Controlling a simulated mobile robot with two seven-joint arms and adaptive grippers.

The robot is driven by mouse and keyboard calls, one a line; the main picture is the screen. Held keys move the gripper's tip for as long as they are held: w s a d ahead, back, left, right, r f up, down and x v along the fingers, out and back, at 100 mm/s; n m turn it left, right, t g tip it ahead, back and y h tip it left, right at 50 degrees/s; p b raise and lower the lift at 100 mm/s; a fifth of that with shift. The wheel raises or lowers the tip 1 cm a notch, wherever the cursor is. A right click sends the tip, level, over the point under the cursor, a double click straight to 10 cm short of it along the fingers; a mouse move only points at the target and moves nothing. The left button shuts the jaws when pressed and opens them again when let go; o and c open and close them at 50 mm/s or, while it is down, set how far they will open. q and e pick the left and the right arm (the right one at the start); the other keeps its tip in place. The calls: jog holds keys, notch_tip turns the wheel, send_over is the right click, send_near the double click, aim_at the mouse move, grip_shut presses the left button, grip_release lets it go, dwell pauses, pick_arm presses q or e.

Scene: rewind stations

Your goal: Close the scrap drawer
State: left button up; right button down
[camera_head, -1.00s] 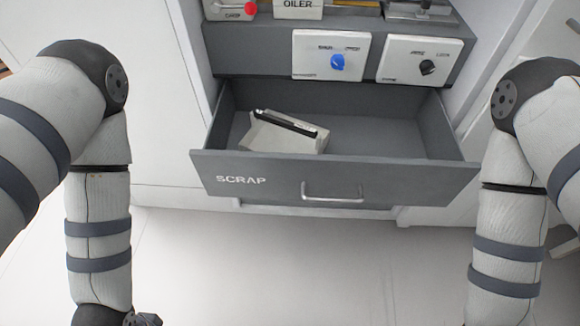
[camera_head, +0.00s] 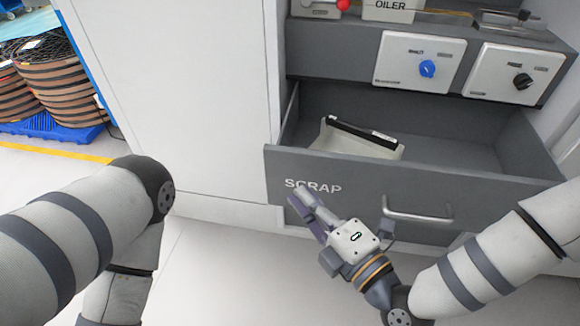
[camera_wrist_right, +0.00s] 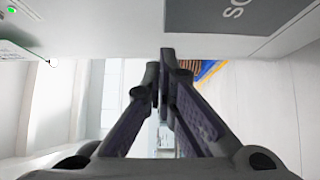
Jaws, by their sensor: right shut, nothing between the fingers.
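The grey scrap drawer (camera_head: 470,204) stands pulled out of the cabinet, with "SCRAP" lettering on its front. Its metal bar handle (camera_head: 418,214) is on the front, right of the lettering. A light bin-like piece with a dark strip (camera_head: 365,140) lies inside the drawer. My right gripper (camera_head: 300,194) is in front of the drawer face by the lettering, left of the handle; its fingers are shut and empty. In the right wrist view the closed fingers (camera_wrist_right: 167,60) show below a grey panel with part of the lettering (camera_wrist_right: 240,15). I cannot tell whether they touch the drawer. The left gripper is out of view.
Above the drawer are a panel with a blue knob (camera_head: 427,69), a panel with a dark knob (camera_head: 522,82) and an "OILER" box (camera_head: 390,10). A white cabinet door (camera_head: 180,100) is to the left. Reels (camera_head: 60,70) stand on a blue pallet at far left. The floor in front is clear.

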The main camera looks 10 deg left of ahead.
aim_at(292, 165)
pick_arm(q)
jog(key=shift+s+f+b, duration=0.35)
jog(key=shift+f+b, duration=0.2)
pick_arm(e)
jog(key=shift+w+a, duration=0.65)
jog(key=shift+w, duration=0.65)
jog(key=shift+w+a, duration=0.65)
jog(key=shift+w, duration=0.65)
jog(key=shift+w+a, duration=0.65)
jog(key=shift+w, duration=0.65)
